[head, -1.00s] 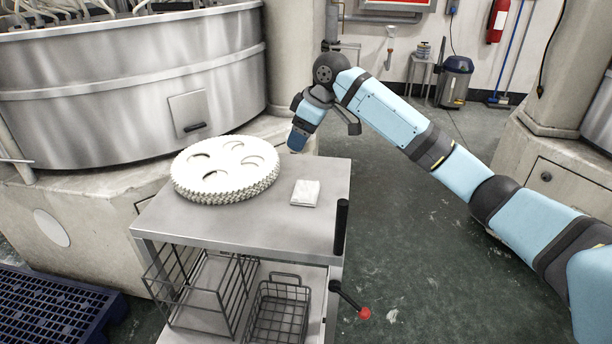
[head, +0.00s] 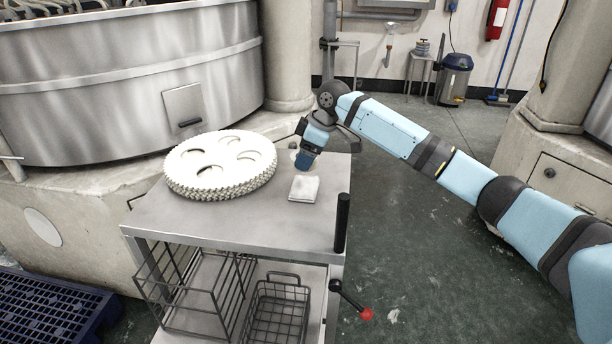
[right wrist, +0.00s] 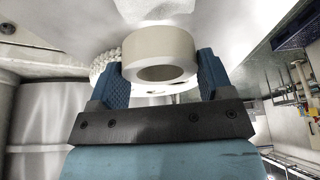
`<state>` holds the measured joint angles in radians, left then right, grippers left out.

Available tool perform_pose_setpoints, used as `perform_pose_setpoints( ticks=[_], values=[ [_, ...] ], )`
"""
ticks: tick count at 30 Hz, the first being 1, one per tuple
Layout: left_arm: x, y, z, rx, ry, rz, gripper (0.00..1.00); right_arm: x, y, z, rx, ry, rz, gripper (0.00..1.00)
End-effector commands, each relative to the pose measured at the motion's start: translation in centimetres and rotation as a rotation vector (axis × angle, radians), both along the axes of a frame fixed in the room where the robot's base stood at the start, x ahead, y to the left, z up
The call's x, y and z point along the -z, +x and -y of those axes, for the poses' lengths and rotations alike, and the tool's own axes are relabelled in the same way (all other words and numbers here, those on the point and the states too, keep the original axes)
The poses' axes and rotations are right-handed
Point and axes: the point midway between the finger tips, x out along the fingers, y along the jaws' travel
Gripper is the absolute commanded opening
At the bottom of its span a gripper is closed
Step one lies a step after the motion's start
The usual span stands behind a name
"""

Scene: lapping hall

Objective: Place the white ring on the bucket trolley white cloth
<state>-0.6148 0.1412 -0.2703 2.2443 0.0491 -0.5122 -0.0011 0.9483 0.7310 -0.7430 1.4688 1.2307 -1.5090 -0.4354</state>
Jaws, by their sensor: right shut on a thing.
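The white ring (right wrist: 158,44) is gripped between the two blue fingers of my right gripper (right wrist: 160,78) in the right wrist view. In the head view my right gripper (head: 303,163) points down over the trolley top, just behind the white cloth (head: 303,189). The ring is hard to make out there. The cloth is a small folded square lying flat on the steel top of the bucket trolley (head: 240,228). I cannot tell the exact gap between ring and trolley top. My left gripper is not in view.
A stack of white toothed discs (head: 220,165) covers the trolley's back left, close to the cloth. A black upright handle (head: 342,223) stands at the right edge. Wire baskets (head: 278,312) hang below. A large steel drum (head: 130,85) stands behind at left.

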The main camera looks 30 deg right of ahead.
Motion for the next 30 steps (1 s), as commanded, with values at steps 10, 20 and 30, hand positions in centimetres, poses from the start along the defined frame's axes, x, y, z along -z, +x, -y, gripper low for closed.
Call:
perform_pose_setpoints(
  ticks=[10, 20, 30],
  values=[
    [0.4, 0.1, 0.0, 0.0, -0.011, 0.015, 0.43, 5.0, 0.0, 0.0, 0.001, 0.0, -0.002, 0.43],
    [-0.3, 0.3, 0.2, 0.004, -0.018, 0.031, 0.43, 5.7, 0.0, 0.0, 0.0, 0.001, 0.001, 0.43],
    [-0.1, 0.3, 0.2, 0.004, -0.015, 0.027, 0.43, 5.9, 0.0, 0.0, 0.001, 0.0, 0.0, 0.99]
  ],
)
